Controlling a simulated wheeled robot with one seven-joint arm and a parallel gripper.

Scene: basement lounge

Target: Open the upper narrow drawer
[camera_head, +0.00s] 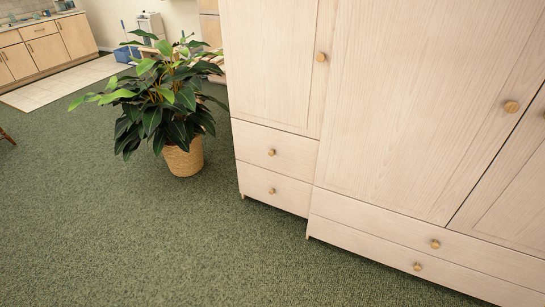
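A pale wood wardrobe (415,95) fills the right of the head view. At its left end is a narrow section with two narrow drawers under a door. The upper narrow drawer (295,157) is shut, its front flush, with a round wooden knob (271,152). The lower narrow drawer (290,193) is also shut, with a similar knob (272,191). Two wide drawers (380,226) to the right are shut too. My gripper is not in view.
A leafy potted plant (183,157) stands on the floor left of the wardrobe. Green carpet (150,240) in front of the drawers is clear. Wooden kitchen cabinets (42,50) and a pale tiled floor (65,85) lie at the back left.

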